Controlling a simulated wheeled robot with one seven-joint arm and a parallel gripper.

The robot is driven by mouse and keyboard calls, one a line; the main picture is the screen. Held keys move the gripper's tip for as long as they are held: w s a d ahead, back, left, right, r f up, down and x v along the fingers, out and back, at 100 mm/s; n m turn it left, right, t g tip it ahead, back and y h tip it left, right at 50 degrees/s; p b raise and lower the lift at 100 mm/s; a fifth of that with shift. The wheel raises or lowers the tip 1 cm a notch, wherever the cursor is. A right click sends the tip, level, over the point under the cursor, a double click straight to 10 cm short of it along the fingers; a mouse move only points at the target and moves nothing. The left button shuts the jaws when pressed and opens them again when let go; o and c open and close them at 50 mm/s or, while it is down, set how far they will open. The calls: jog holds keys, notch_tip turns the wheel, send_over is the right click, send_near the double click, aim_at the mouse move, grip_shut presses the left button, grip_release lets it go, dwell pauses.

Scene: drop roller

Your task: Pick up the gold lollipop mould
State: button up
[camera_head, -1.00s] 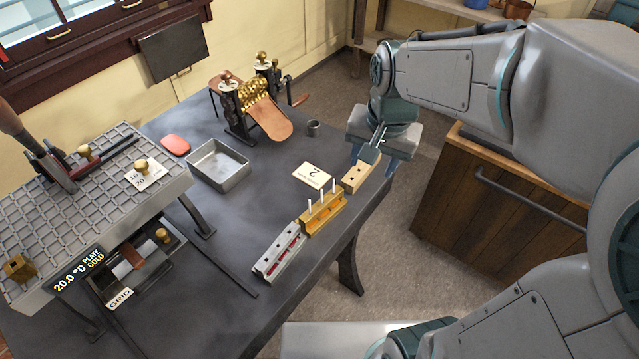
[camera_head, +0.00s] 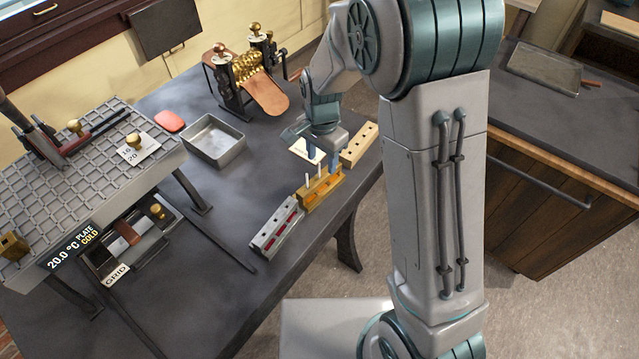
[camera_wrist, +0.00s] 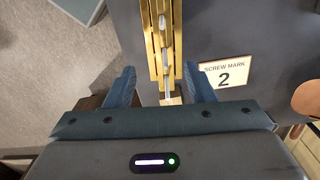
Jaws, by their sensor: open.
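The gold lollipop mould (camera_head: 318,195) lies on the dark table near its front right edge, with white sticks standing up from it. In the wrist view the mould (camera_wrist: 156,50) runs lengthwise up the picture, seen from above. My gripper (camera_head: 322,165) is over the mould's far end, pointing down. Its two fingers (camera_wrist: 160,84) are open, one on each side of the mould's line, with a gap to either side. Whether the fingers reach down beside the mould I cannot tell. My gripper partly hides the mould's far end in the head view.
A silver mould with red (camera_head: 276,226) lies at the gold mould's near end, and a wooden block (camera_head: 360,146) at its far end. A "Screw mark 2" card (camera_wrist: 225,75) lies beside it. A metal tray (camera_head: 214,141) and a roller machine (camera_head: 246,82) stand farther back.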

aim_at(319, 173)
jog(key=shift+w+a+f+p, duration=0.15)
jog(key=shift+f+p, duration=0.25)
jog(key=shift+f, duration=1.25)
jog(key=shift+a+f+p, duration=0.1)
jog(key=shift+f+p, duration=0.25)
jog(key=shift+f, duration=1.3)
grip_shut()
